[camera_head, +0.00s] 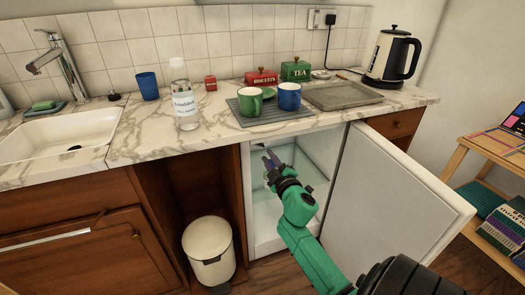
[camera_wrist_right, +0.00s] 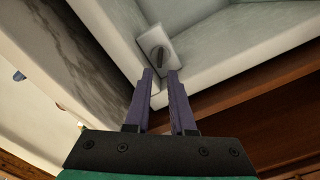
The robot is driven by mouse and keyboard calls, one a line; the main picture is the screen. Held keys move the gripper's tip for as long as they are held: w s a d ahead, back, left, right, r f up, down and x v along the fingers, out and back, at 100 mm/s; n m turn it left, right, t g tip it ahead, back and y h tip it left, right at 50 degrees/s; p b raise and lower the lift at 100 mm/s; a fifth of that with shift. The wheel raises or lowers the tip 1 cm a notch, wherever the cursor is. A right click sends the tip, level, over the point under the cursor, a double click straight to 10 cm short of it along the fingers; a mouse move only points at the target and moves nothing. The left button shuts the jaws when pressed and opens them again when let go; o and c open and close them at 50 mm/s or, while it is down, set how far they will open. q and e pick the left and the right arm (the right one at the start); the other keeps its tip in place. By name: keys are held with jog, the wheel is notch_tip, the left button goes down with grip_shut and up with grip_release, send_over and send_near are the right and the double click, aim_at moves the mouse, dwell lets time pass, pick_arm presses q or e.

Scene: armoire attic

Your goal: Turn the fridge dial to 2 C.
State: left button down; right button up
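The fridge (camera_head: 250,215) stands open under the counter, with its white door (camera_head: 385,205) swung out to the right. My right arm reaches into it, with the right gripper (camera_head: 269,157) near the top left of the interior. In the right wrist view, a small dark dial (camera_wrist_right: 159,56) sits on a white housing (camera_wrist_right: 182,44) in an inner corner of the fridge. The purple fingers of the right gripper (camera_wrist_right: 160,74) are apart and empty, their tips just short of the dial. The dial's markings cannot be read. I cannot make out the dial in the head view. My left gripper is not in view.
The fridge door stands right of my forearm. A white pedal bin (camera_head: 208,250) is left of the fridge. The counter (camera_head: 215,130) above holds a bottle (camera_head: 185,103), a green mug (camera_head: 250,101), a blue mug (camera_head: 289,96) and a kettle (camera_head: 390,58). A wooden shelf (camera_head: 456,160) stands at right.

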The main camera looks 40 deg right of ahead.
aim_at(261, 145)
jog(key=x, duration=0.6)
jog(key=shift+w+d+b, duration=0.1)
jog(key=shift+b, duration=0.25)
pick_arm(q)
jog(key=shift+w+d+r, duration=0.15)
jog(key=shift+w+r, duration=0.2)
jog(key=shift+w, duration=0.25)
pick_arm(e)
jog(key=shift+c, duration=0.3)
grip_shut()
